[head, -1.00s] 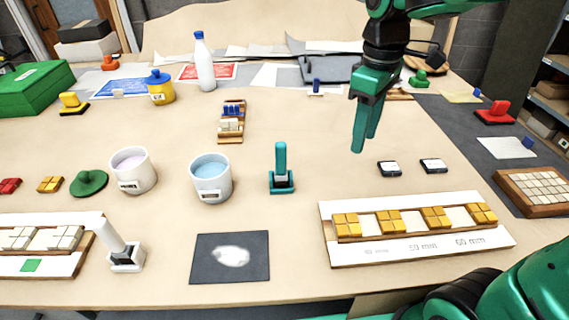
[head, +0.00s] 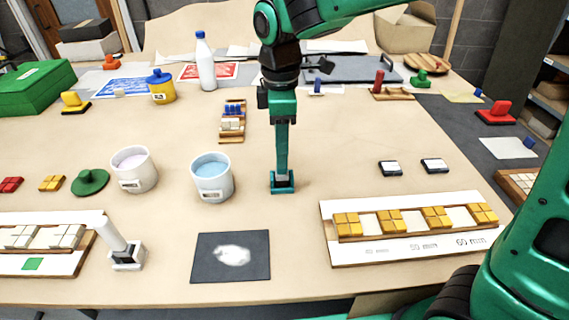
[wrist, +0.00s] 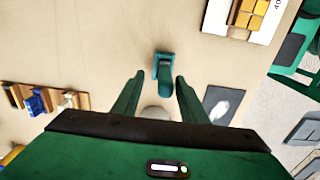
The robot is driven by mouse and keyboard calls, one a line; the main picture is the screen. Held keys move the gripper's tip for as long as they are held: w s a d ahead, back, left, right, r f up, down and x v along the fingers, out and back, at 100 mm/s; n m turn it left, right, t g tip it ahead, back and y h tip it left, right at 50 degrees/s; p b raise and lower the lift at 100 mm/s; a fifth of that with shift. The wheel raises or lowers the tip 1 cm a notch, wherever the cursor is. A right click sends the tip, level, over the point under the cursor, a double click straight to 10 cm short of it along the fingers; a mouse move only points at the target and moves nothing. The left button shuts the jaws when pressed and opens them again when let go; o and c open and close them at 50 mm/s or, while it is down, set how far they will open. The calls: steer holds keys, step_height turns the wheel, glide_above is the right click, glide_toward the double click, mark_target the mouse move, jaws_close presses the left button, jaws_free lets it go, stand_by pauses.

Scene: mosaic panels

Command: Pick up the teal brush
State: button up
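The teal brush (head: 283,186) stands upright on the table, right of the cup of blue liquid. In the head view my gripper (head: 281,160) hangs directly over it, pointing down, and hides most of its handle; only the square base shows clearly. In the wrist view the brush (wrist: 164,64) appears between and just beyond the two fingertips of my gripper (wrist: 160,77). The fingers are apart, with a gap on each side of the handle, and grip nothing.
A white cup with blue liquid (head: 211,181) stands close on the left. A dark mat with a white patch (head: 231,257) lies in front. A white tray with yellow tiles (head: 415,247) is front right, and a small rack (head: 232,130) is behind left.

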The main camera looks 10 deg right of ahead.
steer(key=f, duration=0.5)
steer(key=shift+s, duration=0.35)
jaws_close()
